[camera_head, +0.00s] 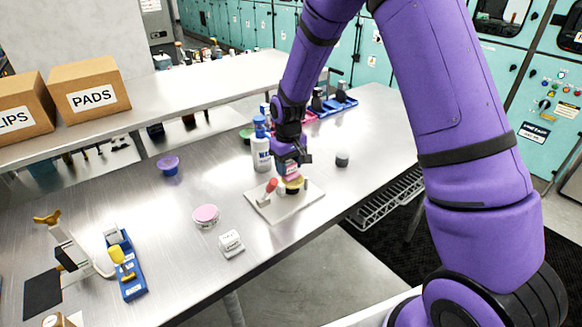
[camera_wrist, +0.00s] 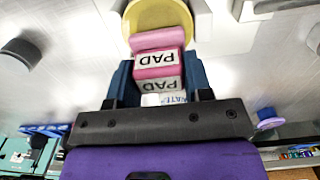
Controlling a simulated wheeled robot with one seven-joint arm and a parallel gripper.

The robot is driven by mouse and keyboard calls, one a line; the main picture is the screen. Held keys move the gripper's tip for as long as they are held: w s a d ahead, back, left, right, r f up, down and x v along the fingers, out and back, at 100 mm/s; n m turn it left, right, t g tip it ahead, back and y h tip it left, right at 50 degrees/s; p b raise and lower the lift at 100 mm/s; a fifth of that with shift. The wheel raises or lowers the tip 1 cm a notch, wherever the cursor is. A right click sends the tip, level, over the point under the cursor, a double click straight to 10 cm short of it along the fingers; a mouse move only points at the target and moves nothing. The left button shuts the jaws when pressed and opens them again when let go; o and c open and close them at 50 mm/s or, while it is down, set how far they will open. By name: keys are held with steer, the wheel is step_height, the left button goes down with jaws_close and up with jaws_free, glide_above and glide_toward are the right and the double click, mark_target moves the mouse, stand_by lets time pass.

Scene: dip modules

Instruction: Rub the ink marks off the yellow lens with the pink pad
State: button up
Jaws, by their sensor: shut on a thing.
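My gripper (camera_head: 291,160) is shut on the pink pad (camera_head: 291,177), a pink and white block lettered PAD. In the wrist view the pad (camera_wrist: 159,60) sits between the two blue fingers (camera_wrist: 158,88). The yellow lens (camera_head: 294,187) rests on a pale square board (camera_head: 284,205), directly below the pad. In the wrist view the pad's pink end covers the near part of the lens (camera_wrist: 158,14) and appears to touch it. No ink marks can be made out; part of the lens face is hidden by the pad.
A red-tipped piece (camera_head: 271,185) stands on the board left of the lens. A white bottle (camera_head: 262,150) stands close behind my gripper, and a dark small cylinder (camera_head: 342,159) to its right. A pink-lidded dish (camera_head: 205,215) and white block (camera_head: 231,243) lie front-left.

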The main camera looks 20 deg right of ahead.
steer(key=shift+w+r, duration=0.1)
steer(key=shift+w, duration=0.1)
steer(key=shift+s+r, duration=0.1)
steer(key=shift+r, duration=3.35)
